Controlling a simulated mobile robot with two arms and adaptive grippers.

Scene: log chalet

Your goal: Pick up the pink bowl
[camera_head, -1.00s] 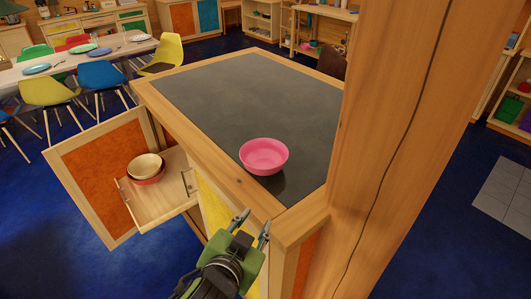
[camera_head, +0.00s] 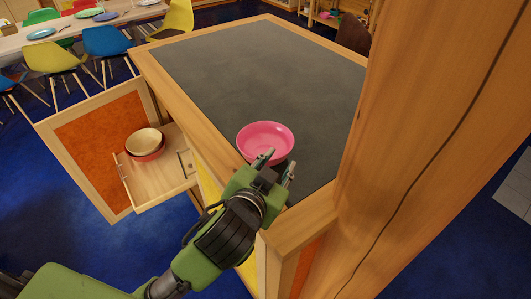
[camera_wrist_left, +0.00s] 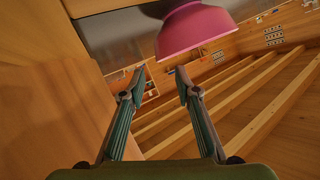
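The pink bowl (camera_head: 265,138) stands upright on the dark top of the wooden counter (camera_head: 225,80), near its front edge. In the left wrist view the bowl (camera_wrist_left: 192,30) is at the top, just beyond the fingertips. My left gripper (camera_head: 276,163) is at the bowl's near side, with its fingers pointing toward it. In the left wrist view the gripper (camera_wrist_left: 160,78) is open, with two separate fingers and nothing between them. Whether a fingertip touches the bowl cannot be told. My right gripper is not in view.
A thick wooden post (camera_head: 430,120) rises close to the right of the bowl. An open drawer (camera_head: 160,185) with stacked bowls (camera_head: 146,144) juts out at the left, beside an orange door (camera_head: 95,145). The counter top behind the bowl is clear.

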